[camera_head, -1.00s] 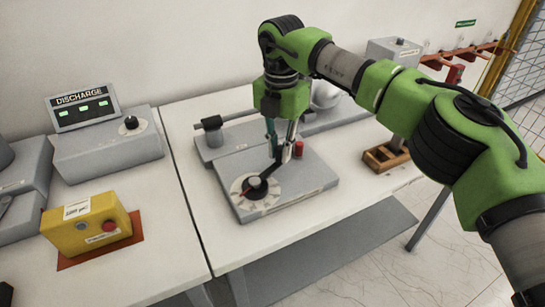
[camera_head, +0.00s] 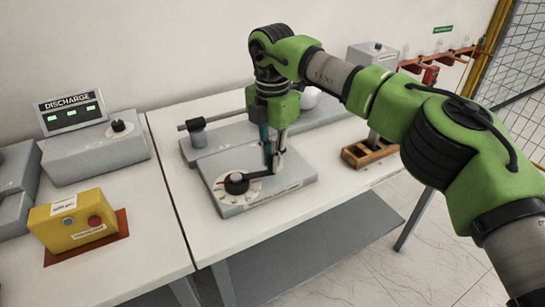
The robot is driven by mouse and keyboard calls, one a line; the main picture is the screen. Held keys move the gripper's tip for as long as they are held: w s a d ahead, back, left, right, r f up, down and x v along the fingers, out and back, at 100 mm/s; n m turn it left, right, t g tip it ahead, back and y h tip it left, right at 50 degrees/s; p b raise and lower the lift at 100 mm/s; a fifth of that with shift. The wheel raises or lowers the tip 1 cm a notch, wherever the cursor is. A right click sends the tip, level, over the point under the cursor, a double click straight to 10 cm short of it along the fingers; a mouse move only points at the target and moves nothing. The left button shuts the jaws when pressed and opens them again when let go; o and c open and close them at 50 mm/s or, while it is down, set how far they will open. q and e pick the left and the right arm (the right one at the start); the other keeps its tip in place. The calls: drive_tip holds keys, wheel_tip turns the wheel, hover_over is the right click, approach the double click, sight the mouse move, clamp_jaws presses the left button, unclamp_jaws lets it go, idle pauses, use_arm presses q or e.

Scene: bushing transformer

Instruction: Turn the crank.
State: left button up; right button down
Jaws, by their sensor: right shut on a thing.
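The crank is a dark arm (camera_head: 257,175) running right from a black hub (camera_head: 237,184) on a round white dial, on a grey flat box (camera_head: 288,184) on the white table. My right gripper (camera_head: 272,167) points down over the box, to the right of the dial, shut on the outer end of the crank. The fingers hide the part that they hold. My left gripper is not in view.
A grey box with a DISCHARGE display (camera_head: 70,112) and a yellow box with a red button (camera_head: 72,222) stand on the left table. Bare table lies in front of the crank box.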

drive_tip(key=shift+s, duration=0.2)
drive_tip(key=c, duration=2)
unclamp_jaws()
drive_tip(key=shift+o, duration=0.2)
drive_tip(key=shift+r, duration=0.1)
wheel_tip(320, 180, up, 12)
